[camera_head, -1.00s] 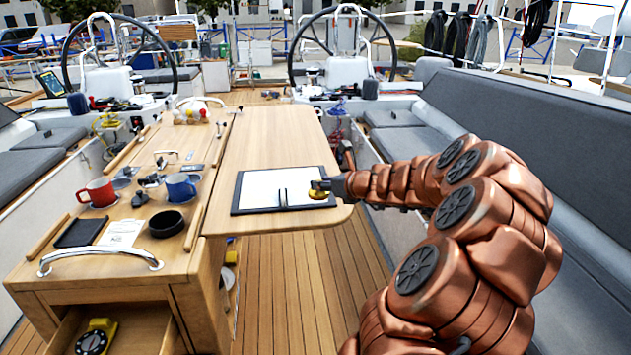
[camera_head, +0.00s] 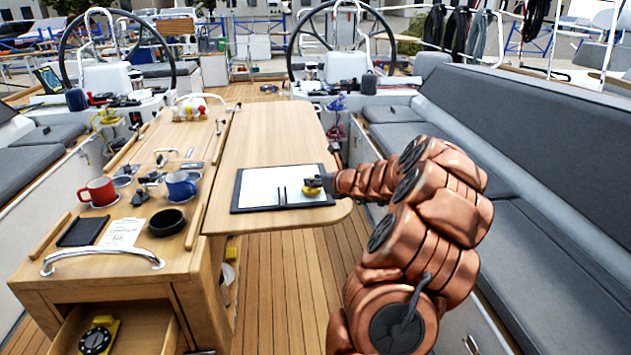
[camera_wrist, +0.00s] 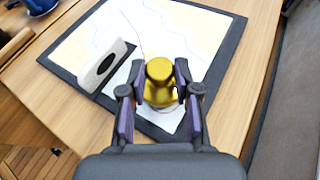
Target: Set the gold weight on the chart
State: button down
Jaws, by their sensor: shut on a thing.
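The gold weight (camera_wrist: 159,82) is a knobbed brass piece between the fingers of my gripper (camera_wrist: 160,100) in the wrist view. My gripper is shut on it, over the chart. In the head view the gold weight (camera_head: 312,187) shows as a small gold spot at the tip of my gripper (camera_head: 318,184). The chart (camera_head: 262,187) lies on a dark board (camera_head: 235,208) on the wooden table; it also shows in the wrist view (camera_wrist: 95,38). I cannot tell whether the weight's base touches the chart.
On the left console are a red mug (camera_head: 97,191), a blue mug (camera_head: 181,186) and a black round dish (camera_head: 167,222). The table's far part is bare.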

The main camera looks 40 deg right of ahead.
jog(key=shift+f, duration=0.2)
jog(key=c, duration=0.8)
grip_release()
jog(key=shift+c, duration=0.2)
jog(key=shift+s+r, duration=0.3)
jog(key=shift+s, duration=0.15)
jog(key=b+v, duration=0.1)
jog(key=v, duration=1)
jog(key=shift+a, duration=0.15)
